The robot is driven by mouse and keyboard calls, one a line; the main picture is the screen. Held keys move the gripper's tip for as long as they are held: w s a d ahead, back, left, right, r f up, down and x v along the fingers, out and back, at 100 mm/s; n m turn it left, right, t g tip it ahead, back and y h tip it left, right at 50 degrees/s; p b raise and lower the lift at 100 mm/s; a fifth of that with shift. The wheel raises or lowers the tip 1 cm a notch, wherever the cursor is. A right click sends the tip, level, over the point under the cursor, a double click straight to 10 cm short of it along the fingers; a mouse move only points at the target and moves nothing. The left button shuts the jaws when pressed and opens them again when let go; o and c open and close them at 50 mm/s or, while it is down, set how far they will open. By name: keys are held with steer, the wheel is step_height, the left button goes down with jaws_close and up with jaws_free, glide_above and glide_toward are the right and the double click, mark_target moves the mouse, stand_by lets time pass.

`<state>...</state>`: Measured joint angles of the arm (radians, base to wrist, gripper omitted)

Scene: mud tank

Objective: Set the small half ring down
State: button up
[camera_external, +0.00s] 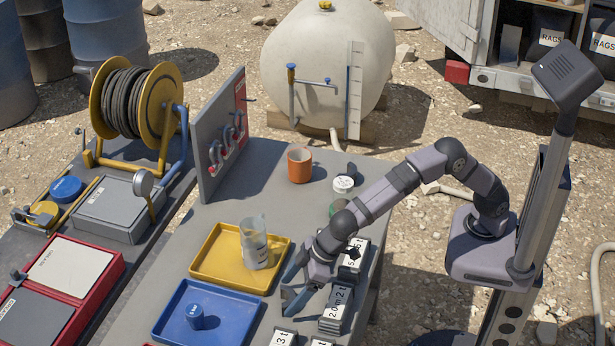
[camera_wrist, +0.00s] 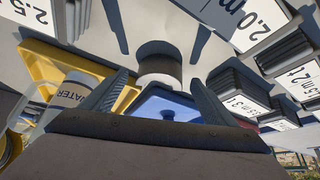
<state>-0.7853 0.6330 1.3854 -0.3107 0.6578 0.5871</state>
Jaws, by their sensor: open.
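I cannot tell whether one is the small half ring, and I see no half ring clearly elsewhere. My gripper (camera_external: 290,286) is low over the grey table, beside the blue and yellow trays. In the wrist view my gripper (camera_wrist: 160,82) has its fingers apart. A dark round piece with a pale end (camera_wrist: 160,65) shows between them there. I cannot tell what it is, and no grip on it shows.
The blue tray (camera_external: 172,327) holds a blue knobbed piece (camera_external: 195,317). The yellow tray (camera_external: 208,268) holds a clear beaker (camera_external: 255,243). Labelled blocks (camera_external: 337,308) stand close right of my gripper. An orange cup (camera_external: 299,165) stands farther back; the table around it is mostly clear.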

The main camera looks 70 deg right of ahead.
steer(key=v, duration=1)
steer(key=shift+r, duration=0.2)
steer(key=w+d+r+g+p, duration=0.2)
steer(key=d+r+p, duration=0.5)
steer(key=d, duration=0.4)
steer(key=s+d+f+m+g+h+b, duration=0.1)
steer(key=s+d+f, duration=0.3)
steer(key=d, duration=0.4)
steer(key=s+d+f+m+g+h+b, duration=0.1)
steer(key=s+d+f+m+g, duration=0.1)
steer(key=d, duration=0.6)
steer(key=s+d+f+m+g+h+b, duration=0.1)
steer(key=s+d+f+g+h, duration=0.1)
steer(key=s+d+f, duration=0.5)
steer(key=shift+d+f+g, duration=0.4)
steer(key=shift+d+f, duration=0.4)
steer(key=shift+f, duration=0.05)
steer(key=s+d+f+m+g+b, duration=0.1)
steer(key=s+d+f+b, duration=0.15)
steer(key=s, duration=0.35)
steer(key=s+d+f+m+g+b, duration=0.1)
steer(key=s+d+f, duration=0.2)
steer(key=s, duration=0.2)
steer(key=w+a+f+n+t+y, duration=0.1)
steer(key=w+a+f+t+y, duration=0.1)
steer(key=a+t, duration=0.15)
step_height(320, 180, up, 14)
steer(key=p, duration=1.3)
steer(key=shift+w+t, duration=0.2)
steer(key=shift+t, duration=0.15)
